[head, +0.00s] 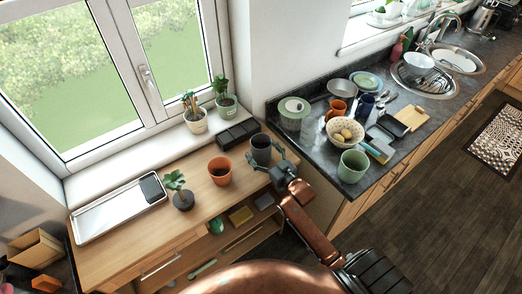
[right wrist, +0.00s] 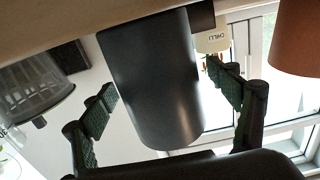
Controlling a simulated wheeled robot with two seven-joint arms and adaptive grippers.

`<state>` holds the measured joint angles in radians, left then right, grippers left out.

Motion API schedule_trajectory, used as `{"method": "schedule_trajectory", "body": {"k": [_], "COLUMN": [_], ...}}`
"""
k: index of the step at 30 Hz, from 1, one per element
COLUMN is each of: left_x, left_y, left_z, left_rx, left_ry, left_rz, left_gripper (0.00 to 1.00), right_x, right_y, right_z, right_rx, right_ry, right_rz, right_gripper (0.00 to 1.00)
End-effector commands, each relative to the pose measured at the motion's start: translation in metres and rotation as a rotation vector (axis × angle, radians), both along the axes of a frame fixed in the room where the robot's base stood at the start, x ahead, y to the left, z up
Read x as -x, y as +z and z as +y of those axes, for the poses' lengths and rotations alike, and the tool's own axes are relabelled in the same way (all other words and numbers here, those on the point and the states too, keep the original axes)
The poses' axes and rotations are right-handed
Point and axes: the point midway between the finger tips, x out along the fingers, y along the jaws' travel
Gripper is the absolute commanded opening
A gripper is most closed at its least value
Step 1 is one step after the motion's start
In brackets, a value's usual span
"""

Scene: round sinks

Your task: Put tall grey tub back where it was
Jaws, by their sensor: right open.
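The tall grey tub (head: 261,149) stands upright at the right end of the wooden table (head: 120,247), near the wall. In the right wrist view, which is upside down, the tub (right wrist: 150,80) is dark grey and smooth. My right gripper (head: 269,165) is at the near side of the tub, open. In the wrist view the fingers of the gripper (right wrist: 158,78) are spread on both sides of the tub, with gaps visible; I see no grip on it. My left gripper is not in view.
An orange pot (head: 220,170) stands left of the tub, and a black tray (head: 237,134) lies behind it. A small plant (head: 177,187) and a metal tray (head: 118,211) are farther left. The crowded dark counter (head: 345,188) is to the right, with a green cup (head: 353,166).

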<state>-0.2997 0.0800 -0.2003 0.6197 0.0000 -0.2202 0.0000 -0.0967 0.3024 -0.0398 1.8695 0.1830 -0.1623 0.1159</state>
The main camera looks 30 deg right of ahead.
Motion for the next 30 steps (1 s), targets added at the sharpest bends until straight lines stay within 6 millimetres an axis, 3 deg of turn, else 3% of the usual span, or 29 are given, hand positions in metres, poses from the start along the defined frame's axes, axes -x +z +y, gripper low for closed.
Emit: {"method": "schedule_trajectory", "body": {"k": [8, 21, 30], "left_x": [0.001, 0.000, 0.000], "left_y": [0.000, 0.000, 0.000], "left_z": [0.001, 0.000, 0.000], "left_rx": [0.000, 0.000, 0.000], "left_ry": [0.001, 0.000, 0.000], "left_rz": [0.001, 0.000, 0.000], "left_gripper": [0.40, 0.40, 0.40], "right_x": [0.016, 0.101, 0.120], "right_y": [-0.002, -0.001, 0.000], "right_z": [-0.002, -0.008, -0.009], "right_rx": [0.000, 0.000, 0.000], "right_ry": [-0.001, 0.000, 0.000], "right_rz": [0.004, 0.003, 0.000], "right_gripper": [0.82, 0.82, 0.82]}}
